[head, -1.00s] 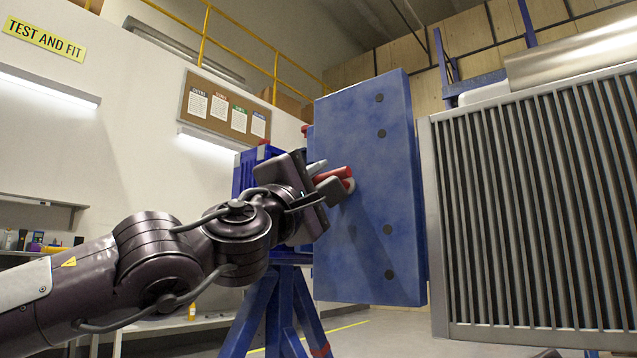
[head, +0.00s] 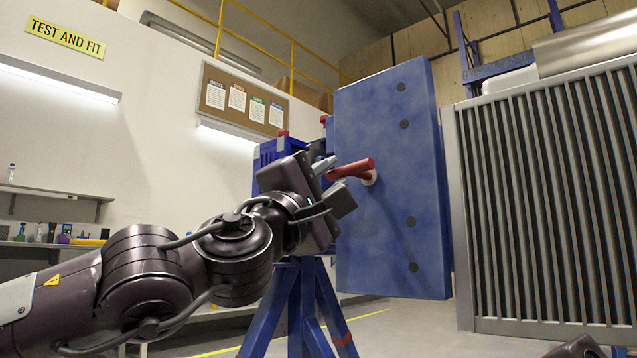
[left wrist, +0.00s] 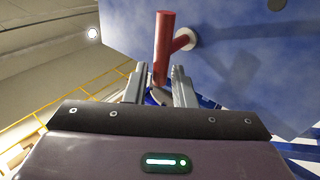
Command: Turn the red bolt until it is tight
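The red bolt (head: 352,169) has a bar-shaped red head on a short red shank, set in a white collar on the face of the blue panel (head: 390,245). My left gripper (head: 334,182) is open just left of the bolt, its two grey fingers apart. In the left wrist view, the bolt's red bar (left wrist: 164,45) stands upright beyond the open fingers (left wrist: 158,86), its lower end seen between their tips. I see no finger touching it. Of my right arm, only a dark part at the bottom right edge of the head view may show.
The blue panel stands on a blue trestle stand (head: 292,310). A grey slatted unit (head: 555,200) fills the right side, with a narrow gap to the panel. A wall shelf with small items (head: 65,236) is far left. The space before the panel's lower part is clear.

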